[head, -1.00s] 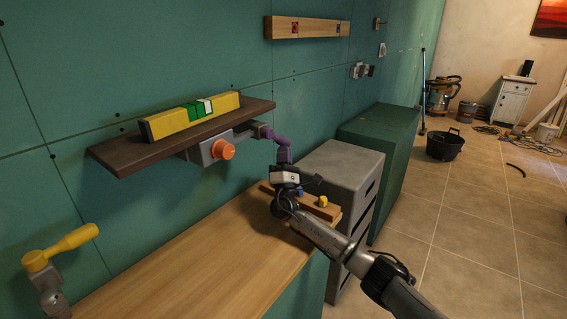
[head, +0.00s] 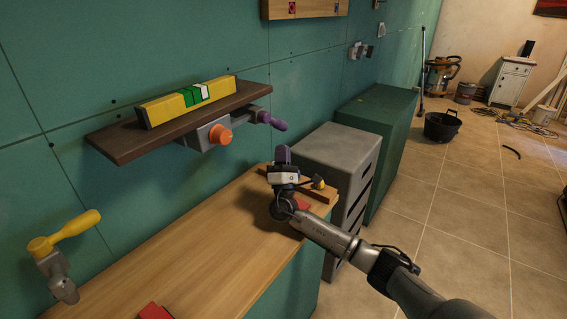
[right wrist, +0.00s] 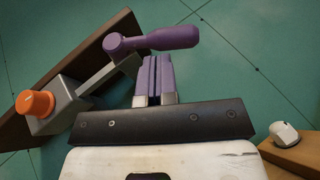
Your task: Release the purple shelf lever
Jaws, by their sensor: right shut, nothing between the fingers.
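The purple shelf lever (head: 270,120) sticks out at the right end of the dark shelf's grey bracket, its handle pointing right and slightly down. In the right wrist view the lever handle (right wrist: 165,38) lies nearly level, just beyond the fingertips. My right gripper (head: 283,155) is below the lever, with a gap between them in the head view. Its purple fingers (right wrist: 153,75) are shut together with nothing between them. The grey bracket (head: 205,137) carries an orange knob (head: 219,135). My left gripper is not in view.
A yellow level (head: 188,102) lies on the dark shelf (head: 125,148). Below is a wooden bench (head: 190,235) with a red piece (head: 155,312). A yellow-handled fitting (head: 62,235) is at left. A grey drawer unit (head: 340,150) stands right, beside a green box (head: 380,110).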

